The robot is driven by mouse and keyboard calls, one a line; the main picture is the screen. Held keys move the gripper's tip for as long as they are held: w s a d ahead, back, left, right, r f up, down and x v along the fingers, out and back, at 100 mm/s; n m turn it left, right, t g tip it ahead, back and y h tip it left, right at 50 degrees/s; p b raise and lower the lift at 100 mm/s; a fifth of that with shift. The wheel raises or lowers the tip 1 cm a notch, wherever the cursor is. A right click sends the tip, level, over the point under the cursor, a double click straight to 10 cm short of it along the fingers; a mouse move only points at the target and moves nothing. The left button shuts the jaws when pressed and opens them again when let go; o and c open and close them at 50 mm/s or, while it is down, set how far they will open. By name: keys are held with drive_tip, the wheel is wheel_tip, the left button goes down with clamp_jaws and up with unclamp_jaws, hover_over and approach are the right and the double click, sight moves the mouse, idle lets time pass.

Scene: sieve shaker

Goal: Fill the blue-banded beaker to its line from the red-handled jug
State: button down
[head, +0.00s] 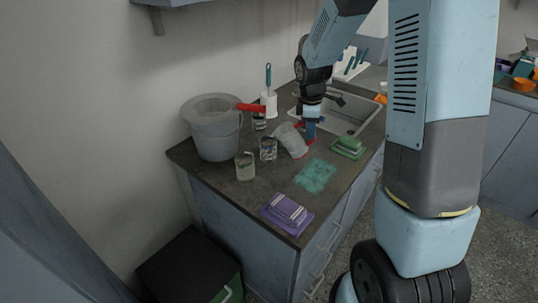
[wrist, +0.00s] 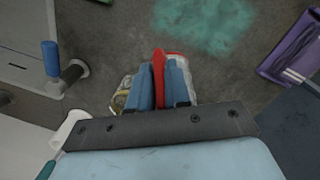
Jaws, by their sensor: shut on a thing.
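The clear jug (head: 291,141) is tilted over to the left above the counter, its mouth toward the glass beakers. My gripper (head: 309,134) is shut on its red handle (wrist: 158,78), which shows between the blue fingers in the wrist view. Clear beakers stand to the left of the jug: one (head: 268,149) closest to its mouth, one (head: 245,166) nearer the front-left edge, and one (head: 259,121) farther back. The band colours and fill lines are too small to tell. Whether liquid is flowing from the jug cannot be told.
The sink (head: 350,112) is behind my gripper.

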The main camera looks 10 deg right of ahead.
drive_tip(key=shift+d+f+y, duration=0.4)
drive_tip(key=shift+d+f, duration=0.05)
drive_tip(key=shift+f, duration=0.3)
drive_tip(key=shift+s+d+f+y+b, duration=0.1)
drive_tip(key=shift+d+f+y+b, duration=0.25)
drive_tip(key=shift+d+y+b, duration=0.25)
drive_tip(key=shift+s+d+f+y+b, duration=0.1)
drive_tip(key=shift+d+f+y+b, duration=0.2)
drive_tip(key=shift+d+y+b, duration=0.3)
drive_tip(key=shift+s+d+f+t+y+b, duration=0.1)
drive_tip(key=shift+d+f+t+y+b, duration=0.05)
drive_tip(key=shift+d+f+y+b, duration=0.55)
drive_tip(key=shift+d+f+t+y+b, duration=0.15)
drive_tip(key=shift+f+y+b, duration=0.25)
drive_tip(key=shift+y+b, duration=0.35)
drive_tip(key=shift+f, duration=0.1)
